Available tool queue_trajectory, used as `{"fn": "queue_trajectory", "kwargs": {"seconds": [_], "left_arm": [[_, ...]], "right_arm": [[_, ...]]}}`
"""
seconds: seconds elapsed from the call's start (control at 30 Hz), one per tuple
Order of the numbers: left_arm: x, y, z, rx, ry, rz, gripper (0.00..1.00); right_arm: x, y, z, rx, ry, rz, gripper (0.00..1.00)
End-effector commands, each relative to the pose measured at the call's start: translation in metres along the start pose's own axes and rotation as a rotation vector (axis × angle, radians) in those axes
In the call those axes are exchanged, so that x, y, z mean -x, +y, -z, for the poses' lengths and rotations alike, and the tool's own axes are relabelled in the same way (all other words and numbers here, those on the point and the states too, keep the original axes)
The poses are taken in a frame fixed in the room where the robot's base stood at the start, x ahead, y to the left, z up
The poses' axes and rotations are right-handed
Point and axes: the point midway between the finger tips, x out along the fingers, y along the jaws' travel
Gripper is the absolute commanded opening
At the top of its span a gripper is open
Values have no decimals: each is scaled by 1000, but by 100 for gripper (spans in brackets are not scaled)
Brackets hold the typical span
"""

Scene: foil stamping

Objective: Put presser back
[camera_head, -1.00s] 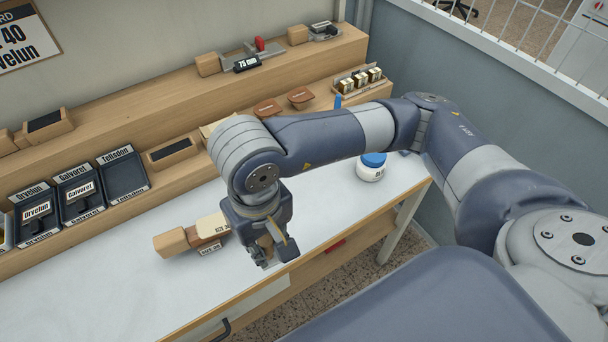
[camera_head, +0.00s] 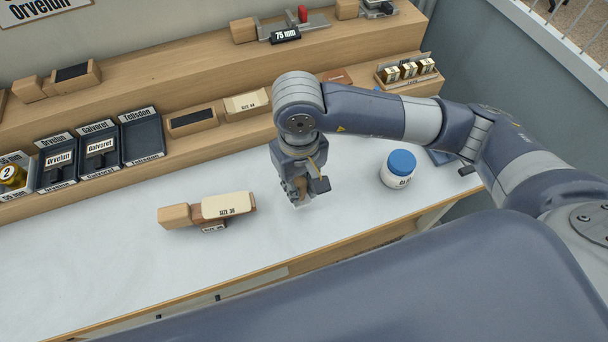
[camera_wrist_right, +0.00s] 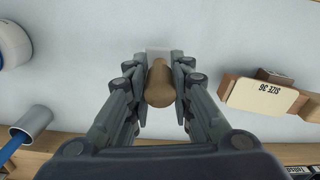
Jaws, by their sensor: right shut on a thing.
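My right gripper (camera_head: 300,192) is shut on the presser, whose brown wooden handle (camera_wrist_right: 160,85) shows between the fingers in the right wrist view. A pale square end (camera_wrist_right: 163,54) shows beyond the handle. In the head view the fingers mostly hide the presser (camera_head: 302,184). The gripper hangs above the white tabletop, right of the SIZE 36 block; whether the presser touches the table I cannot tell. My left gripper is not in view.
The SIZE 36 block (camera_head: 229,205) lies on wooden pieces left of the gripper. A white jar with a blue lid (camera_head: 399,168) stands to the right. The stepped wooden shelf (camera_head: 210,75) behind holds trays and blocks. The tabletop at left front is clear.

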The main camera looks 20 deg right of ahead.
Motion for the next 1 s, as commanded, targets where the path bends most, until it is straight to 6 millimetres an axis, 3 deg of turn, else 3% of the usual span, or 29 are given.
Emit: {"fn": "queue_trajectory", "kwargs": {"seconds": [0.1,0.27,0.5,0.97,1.0], "left_arm": [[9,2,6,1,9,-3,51],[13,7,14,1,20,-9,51],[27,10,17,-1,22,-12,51],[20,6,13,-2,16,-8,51],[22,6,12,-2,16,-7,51]], "right_arm": [[0,14,14,-3,-2,0,0],[-5,19,20,1,-2,2,0],[-33,19,20,1,-3,2,0],[-42,19,21,2,2,1,0],[-41,19,20,2,2,1,27]]}}
